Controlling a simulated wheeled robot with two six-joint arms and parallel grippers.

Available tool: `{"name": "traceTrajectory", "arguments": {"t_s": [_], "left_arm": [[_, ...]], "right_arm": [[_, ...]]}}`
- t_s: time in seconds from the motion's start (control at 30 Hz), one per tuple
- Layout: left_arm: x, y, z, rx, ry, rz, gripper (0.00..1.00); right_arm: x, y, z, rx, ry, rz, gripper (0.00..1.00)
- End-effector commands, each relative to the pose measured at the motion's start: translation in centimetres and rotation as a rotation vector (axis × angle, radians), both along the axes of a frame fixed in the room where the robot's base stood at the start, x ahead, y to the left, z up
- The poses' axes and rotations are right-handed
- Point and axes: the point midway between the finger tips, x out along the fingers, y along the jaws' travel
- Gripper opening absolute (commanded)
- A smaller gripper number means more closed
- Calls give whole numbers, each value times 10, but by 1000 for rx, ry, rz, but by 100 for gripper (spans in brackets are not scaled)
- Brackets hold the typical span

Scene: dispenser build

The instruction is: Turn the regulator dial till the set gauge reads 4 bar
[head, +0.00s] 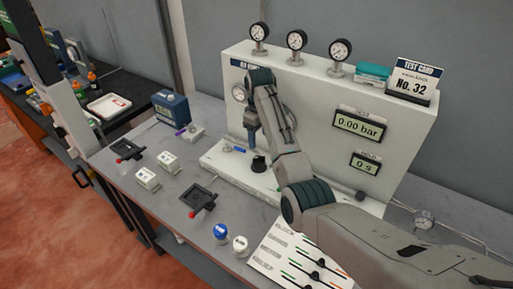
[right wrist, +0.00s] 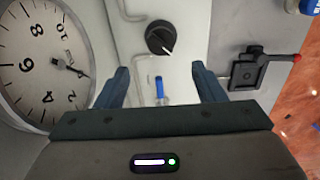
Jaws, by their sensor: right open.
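The regulator dial (head: 259,163) is a black knob on the white base of the test panel. It also shows in the right wrist view (right wrist: 160,40), with a white pointer mark toward the lower right. A round gauge (head: 239,93) on the panel face fills the left of the right wrist view (right wrist: 45,65); its needle points lower right, at the low end below 2. I cannot read a label saying it is the set gauge. My right gripper (right wrist: 160,68) is open and empty, apart from the dial, its fingers pointing toward it. My left gripper is not in view.
A blue-handled part (right wrist: 160,88) shows between my right fingers, lower than the dial in that view. A black fixture with a red-tipped lever (right wrist: 250,70) stands right of it. Three gauges (head: 297,40) top the panel. The display (head: 360,125) reads 0.00 bar.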

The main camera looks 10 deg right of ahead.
Motion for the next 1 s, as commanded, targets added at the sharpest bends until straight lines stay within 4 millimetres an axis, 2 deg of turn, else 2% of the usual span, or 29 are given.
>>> {"name": "traceTrajectory", "arguments": {"t_s": [0.1, 0.23, 0.37, 0.5, 0.67, 0.93, 0.97, 1.0], "left_arm": [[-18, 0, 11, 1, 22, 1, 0], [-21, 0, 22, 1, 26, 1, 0], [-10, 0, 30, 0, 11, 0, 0], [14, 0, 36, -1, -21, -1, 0], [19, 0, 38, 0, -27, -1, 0], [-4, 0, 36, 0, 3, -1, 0], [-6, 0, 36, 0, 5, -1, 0], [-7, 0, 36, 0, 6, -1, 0]], "right_arm": [[-2, 0, -16, -1, 6, 0, 63], [-2, -1, -42, -1, 6, -1, 63], [-2, -1, -66, -1, 6, -1, 63], [-1, -1, -86, -1, 5, -1, 63], [-1, 0, -98, 0, 1, -1, 63], [-1, 0, -100, 0, 1, -1, 63], [-1, 0, -100, 0, 1, -1, 61], [-1, 0, -100, 0, 1, -1, 53]]}}
